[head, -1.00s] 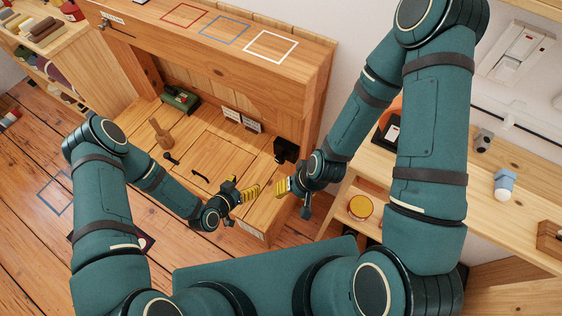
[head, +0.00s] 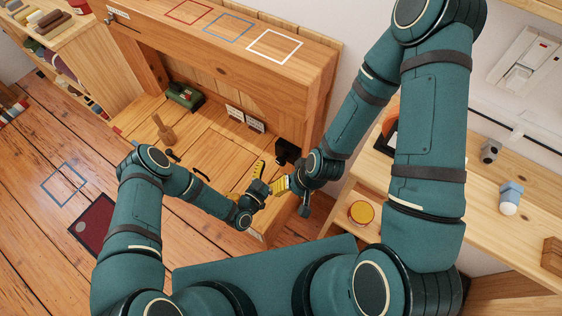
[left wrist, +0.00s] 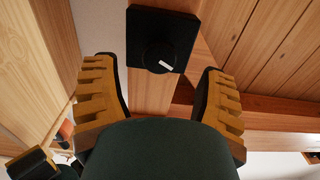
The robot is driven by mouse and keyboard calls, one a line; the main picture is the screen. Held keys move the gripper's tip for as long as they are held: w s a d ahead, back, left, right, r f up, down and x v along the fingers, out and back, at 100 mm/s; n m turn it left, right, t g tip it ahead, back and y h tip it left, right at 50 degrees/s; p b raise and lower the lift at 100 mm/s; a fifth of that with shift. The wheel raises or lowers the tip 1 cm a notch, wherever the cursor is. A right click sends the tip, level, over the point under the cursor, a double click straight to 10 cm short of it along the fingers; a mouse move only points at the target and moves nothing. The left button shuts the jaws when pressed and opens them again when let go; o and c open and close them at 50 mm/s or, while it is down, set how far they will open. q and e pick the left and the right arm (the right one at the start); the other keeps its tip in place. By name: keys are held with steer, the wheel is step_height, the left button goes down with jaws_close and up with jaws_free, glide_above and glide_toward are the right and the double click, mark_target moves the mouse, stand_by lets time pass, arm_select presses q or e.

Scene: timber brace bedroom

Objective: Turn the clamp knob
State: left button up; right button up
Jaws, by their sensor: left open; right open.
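The clamp knob (left wrist: 158,56) is black and round with a white mark, on a square black block (left wrist: 178,24). In the left wrist view it lies ahead of my left gripper (left wrist: 160,70), whose yellow-padded fingers are spread wide on either side, apart from it. In the head view the black block (head: 287,150) is at the right end of the wooden workbench. My left gripper (head: 261,177) is open just below left of it. My right gripper (head: 279,186) is open and empty, close beside the left one and below the block. The knob's face is not clear in the head view.
A green object (head: 184,96) and a wooden mallet-like piece (head: 164,130) stand on the bench, near dark handles.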

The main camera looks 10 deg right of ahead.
mark_target(279, 164)
arm_select(q)
steer(key=shift+b+x, duration=0.3)
steer(key=shift+x, duration=2.15)
steer(key=c, duration=1.2)
